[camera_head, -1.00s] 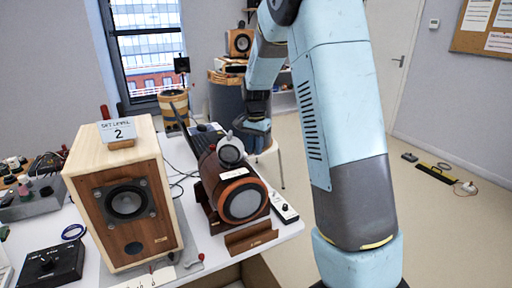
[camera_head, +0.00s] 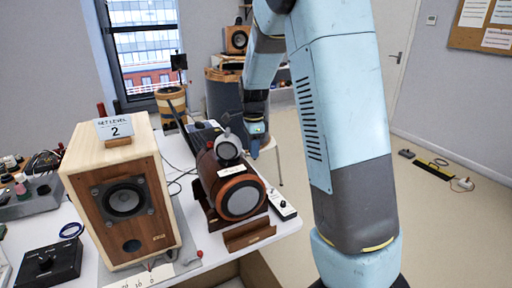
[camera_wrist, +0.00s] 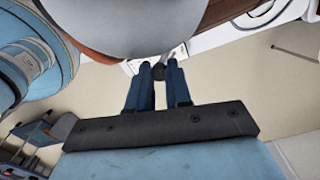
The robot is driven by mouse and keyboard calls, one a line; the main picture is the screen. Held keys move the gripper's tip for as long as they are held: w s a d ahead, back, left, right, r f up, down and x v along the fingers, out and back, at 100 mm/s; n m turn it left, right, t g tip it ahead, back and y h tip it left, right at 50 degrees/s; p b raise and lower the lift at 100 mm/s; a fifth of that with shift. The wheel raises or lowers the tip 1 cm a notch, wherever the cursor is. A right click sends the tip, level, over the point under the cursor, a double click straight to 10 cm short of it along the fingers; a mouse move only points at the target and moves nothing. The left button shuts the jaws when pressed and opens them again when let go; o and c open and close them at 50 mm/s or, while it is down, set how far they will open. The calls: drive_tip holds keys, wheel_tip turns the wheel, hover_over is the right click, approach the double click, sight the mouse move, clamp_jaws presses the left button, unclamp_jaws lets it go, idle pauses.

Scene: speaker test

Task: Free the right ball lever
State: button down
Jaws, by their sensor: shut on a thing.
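A brown, drum-shaped speaker (camera_head: 208,172) with a grey front cone (camera_head: 242,201) and a small grey round unit on top (camera_head: 228,149) sits in a brown cradle on the table. My gripper (camera_head: 255,148) is at its right rear side, pointing down. In the wrist view, my gripper (camera_wrist: 159,74) is shut on a small dark knob (camera_wrist: 158,71), seemingly the right ball lever's end. A short light metal piece (camera_wrist: 177,53) shows just beyond it. The large rounded body above (camera_wrist: 130,25) hides the rest of the lever.
A wooden box speaker (camera_head: 125,205) with a card marked 2 stands left on the white table (camera_head: 200,262). A black control box (camera_head: 48,262) is at front left.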

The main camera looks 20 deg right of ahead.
drive_tip(key=shift+s+a+r+m, duration=0.15)
drive_tip(key=shift+a+m, duration=0.1)
drive_tip(key=shift+m, duration=0.45)
drive_tip(key=shift+s+a+f+m, duration=0.15)
drive_tip(key=shift+a+m, duration=0.15)
drive_tip(key=shift+m, duration=0.4)
drive_tip(key=shift+s+a+r+m, duration=0.15)
drive_tip(key=shift+a+m, duration=0.1)
drive_tip(key=shift+m, duration=0.45)
drive_tip(key=c, duration=1)
unclamp_jaws()
drive_tip(key=shift+c, duration=0.2)
wheel_tip(320, 180, up, 14)
drive_tip(key=shift+f, duration=0.25)
